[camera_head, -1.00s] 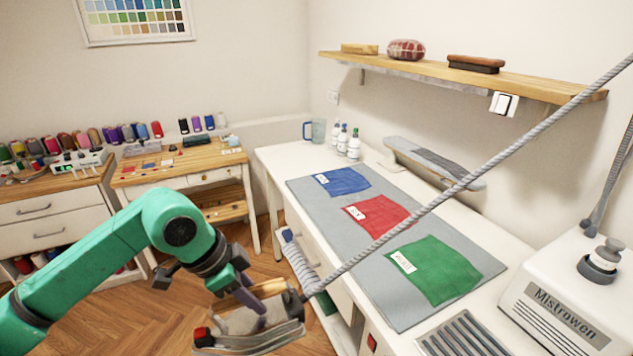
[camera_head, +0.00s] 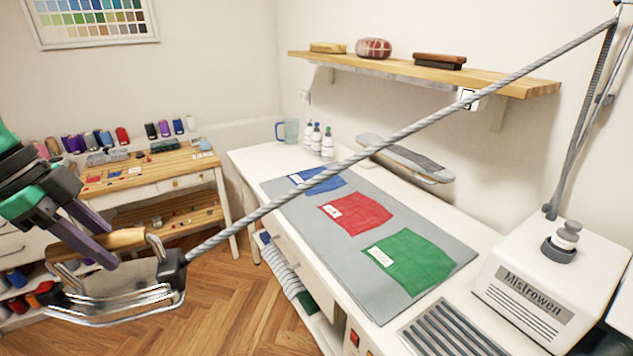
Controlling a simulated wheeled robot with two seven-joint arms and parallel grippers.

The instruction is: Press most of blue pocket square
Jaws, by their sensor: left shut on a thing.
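The blue pocket square (camera_head: 322,181) lies flat at the far end of the grey mat (camera_head: 375,296) on the white table, with a small white label on its left side. The iron's hose crosses in front of part of it. My left gripper (camera_head: 100,249) is at the left of the view, shut on the wooden handle of the steam iron (camera_head: 122,297). The iron hangs in the air over the floor, left of the table and away from the blue square. My right gripper is not in view.
A red square (camera_head: 357,213) and a green square (camera_head: 412,262) lie nearer on the mat. A grey hose (camera_head: 400,134) runs from the iron up to a stand by the white Mistrowen steam unit (camera_head: 545,285). Bottles (camera_head: 315,140), a jug (camera_head: 290,131) and a sleeve board (camera_head: 405,158) stand behind.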

